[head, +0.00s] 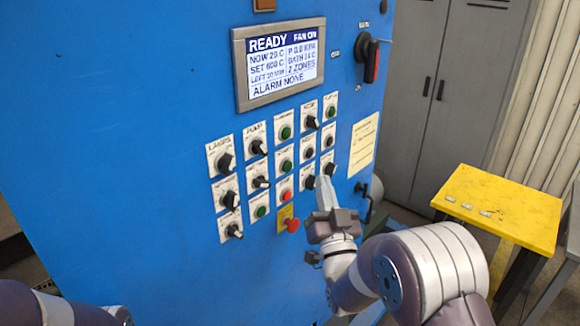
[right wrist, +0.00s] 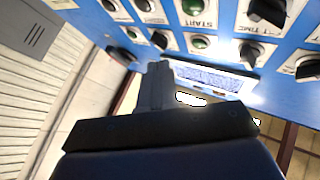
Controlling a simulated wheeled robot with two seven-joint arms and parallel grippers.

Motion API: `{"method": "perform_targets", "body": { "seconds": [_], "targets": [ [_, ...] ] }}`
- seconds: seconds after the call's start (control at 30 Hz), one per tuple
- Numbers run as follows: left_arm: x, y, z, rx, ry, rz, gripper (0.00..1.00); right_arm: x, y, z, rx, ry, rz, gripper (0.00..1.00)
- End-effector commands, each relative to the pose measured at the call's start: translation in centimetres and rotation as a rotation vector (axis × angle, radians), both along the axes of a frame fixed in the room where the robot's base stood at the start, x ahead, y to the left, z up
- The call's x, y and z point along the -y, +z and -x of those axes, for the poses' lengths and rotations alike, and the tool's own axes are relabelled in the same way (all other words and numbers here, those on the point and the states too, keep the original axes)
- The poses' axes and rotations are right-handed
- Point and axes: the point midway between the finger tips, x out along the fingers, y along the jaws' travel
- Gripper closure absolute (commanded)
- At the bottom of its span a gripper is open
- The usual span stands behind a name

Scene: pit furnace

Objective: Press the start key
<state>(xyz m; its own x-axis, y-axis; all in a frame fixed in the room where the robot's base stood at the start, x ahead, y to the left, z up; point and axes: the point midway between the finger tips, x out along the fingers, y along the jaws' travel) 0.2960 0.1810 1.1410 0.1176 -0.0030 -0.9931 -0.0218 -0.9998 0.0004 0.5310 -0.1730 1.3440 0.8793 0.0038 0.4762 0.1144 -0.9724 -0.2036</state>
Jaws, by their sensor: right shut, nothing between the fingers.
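A green push key (head: 286,166), third column of the blue panel, sits just above a red key. In the right wrist view a green key (right wrist: 193,6) at the top edge has the label START beside it; I take it as the same key. My right gripper (head: 325,184) is shut and empty, its fingertips in front of the panel to the right of the red key, by black knobs. Its fingers (right wrist: 157,72) point at the panel in the right wrist view. I cannot tell if they touch it. My left gripper is out of view.
The screen (head: 283,62) reads READY, FAN ON, ALARM NONE. A red mushroom button (head: 292,225) projects below the red key (head: 286,195). Black knobs surround the keys. A rotary switch (head: 371,60) is at upper right. A yellow table (head: 505,205) stands right.

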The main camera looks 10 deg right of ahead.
Motion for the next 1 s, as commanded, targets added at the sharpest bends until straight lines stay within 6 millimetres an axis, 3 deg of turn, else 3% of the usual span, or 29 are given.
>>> {"method": "perform_targets", "body": {
  "seconds": [0.17, 0.4, 1.0],
  "targets": [
    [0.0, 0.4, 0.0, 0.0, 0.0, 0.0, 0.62, -1.7, 0.1, -2.1, -0.001, 0.003, -0.001, 1.0],
    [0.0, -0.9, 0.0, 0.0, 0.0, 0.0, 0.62, -3.1, -0.2, -4.0, 0.001, 0.001, -0.001, 1.0],
    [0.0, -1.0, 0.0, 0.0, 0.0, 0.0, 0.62, -3.4, 0.0, -4.4, 0.0, 0.0, 0.0, 1.0]
  ]
}}
